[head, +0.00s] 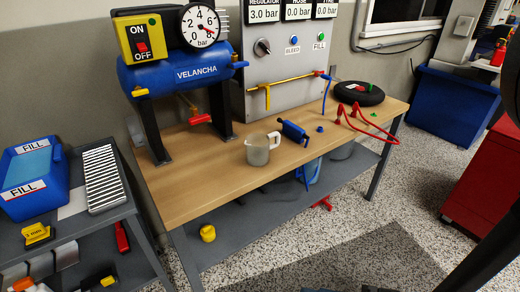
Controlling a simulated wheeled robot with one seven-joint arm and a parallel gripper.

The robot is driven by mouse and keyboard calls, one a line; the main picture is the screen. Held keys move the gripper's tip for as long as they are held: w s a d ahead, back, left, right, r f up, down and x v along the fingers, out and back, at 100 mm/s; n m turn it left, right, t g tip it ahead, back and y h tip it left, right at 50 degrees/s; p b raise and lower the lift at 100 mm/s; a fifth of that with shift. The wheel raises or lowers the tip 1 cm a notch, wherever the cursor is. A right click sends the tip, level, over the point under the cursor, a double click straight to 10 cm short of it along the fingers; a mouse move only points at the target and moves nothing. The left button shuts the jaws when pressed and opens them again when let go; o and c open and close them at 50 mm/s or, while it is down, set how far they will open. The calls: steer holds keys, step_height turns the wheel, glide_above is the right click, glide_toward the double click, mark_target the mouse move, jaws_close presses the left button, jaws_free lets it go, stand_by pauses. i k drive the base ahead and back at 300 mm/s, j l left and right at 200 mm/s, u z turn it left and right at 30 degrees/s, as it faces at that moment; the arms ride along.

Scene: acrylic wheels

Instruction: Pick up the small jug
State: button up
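The small jug (258,151) is a greyish, translucent cup with a handle on its right side. It stands upright near the front edge of the wooden workbench (190,205), left of a blue tool-like part (293,131). Nothing holds it. My gripper is not visible in the head view. A dark diagonal shape at the lower right may be part of my arm.
A blue compressor tank (175,73) on black legs stands behind the jug, beside a grey gauge panel (270,90). A tyre (359,93) and red hose (367,128) lie to the right. A grey shelf cart (85,220) stands left. Speckled floor before the bench is open.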

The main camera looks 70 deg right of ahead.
mark_target(264, 147)
steer(key=i+j+z, duration=0.2)
steer(key=z, duration=0.2)
steer(key=i+j+z, duration=0.1)
steer(key=j+z, duration=0.7)
steer(key=i+j, duration=0.05)
steer(key=j, duration=0.05)
